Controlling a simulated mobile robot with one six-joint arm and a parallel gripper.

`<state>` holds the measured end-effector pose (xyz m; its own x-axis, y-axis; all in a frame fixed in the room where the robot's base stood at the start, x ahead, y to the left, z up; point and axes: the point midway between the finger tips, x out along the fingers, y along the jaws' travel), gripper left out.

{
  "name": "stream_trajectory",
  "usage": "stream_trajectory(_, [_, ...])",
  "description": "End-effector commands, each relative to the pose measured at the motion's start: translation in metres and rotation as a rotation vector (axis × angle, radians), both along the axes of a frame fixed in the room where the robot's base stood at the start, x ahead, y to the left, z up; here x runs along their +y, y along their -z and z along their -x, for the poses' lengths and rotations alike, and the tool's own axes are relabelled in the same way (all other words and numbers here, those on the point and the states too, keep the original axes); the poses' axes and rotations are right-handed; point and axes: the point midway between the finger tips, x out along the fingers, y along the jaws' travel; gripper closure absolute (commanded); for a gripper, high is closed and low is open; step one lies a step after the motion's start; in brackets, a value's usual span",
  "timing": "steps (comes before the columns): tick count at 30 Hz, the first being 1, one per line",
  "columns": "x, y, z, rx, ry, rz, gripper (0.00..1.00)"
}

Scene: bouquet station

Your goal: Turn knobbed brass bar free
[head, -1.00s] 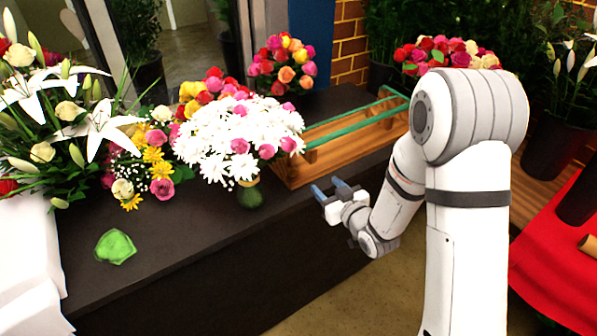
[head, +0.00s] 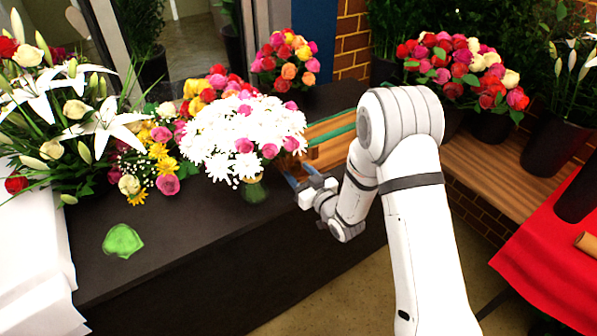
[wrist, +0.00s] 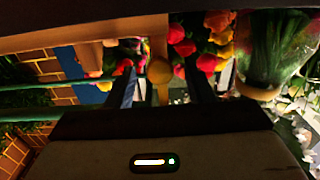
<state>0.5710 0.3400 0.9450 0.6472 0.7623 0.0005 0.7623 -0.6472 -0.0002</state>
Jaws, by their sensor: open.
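A yellow-brass knob on a short bar (wrist: 158,72) shows in the wrist view, in front of pale wood. My gripper (wrist: 163,90) is open, with one finger on each side of the bar; I cannot tell whether either touches it. In the head view my gripper (head: 302,180) is at the near end of a wooden crate (head: 330,127) with a green rail. The brass bar cannot be made out in the head view, and my arm hides part of the crate.
A vase of white daisies and pink roses (head: 243,135) stands close left of my gripper. More bouquets crowd the back of the dark counter (head: 190,230). A green crumpled piece (head: 122,241) lies at the front left. A red cloth (head: 550,250) is at the right.

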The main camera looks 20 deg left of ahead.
Motion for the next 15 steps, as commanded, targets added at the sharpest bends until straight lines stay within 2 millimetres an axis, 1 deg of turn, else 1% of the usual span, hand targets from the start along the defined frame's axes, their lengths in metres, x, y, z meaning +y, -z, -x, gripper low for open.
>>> stream_trajectory(5, [-0.0003, 0.0004, -0.0001, 0.001, 0.001, 0.001, 0.52])
stream_trajectory(15, [-0.001, 0.0004, -0.0003, 0.001, 0.002, 0.001, 0.79])
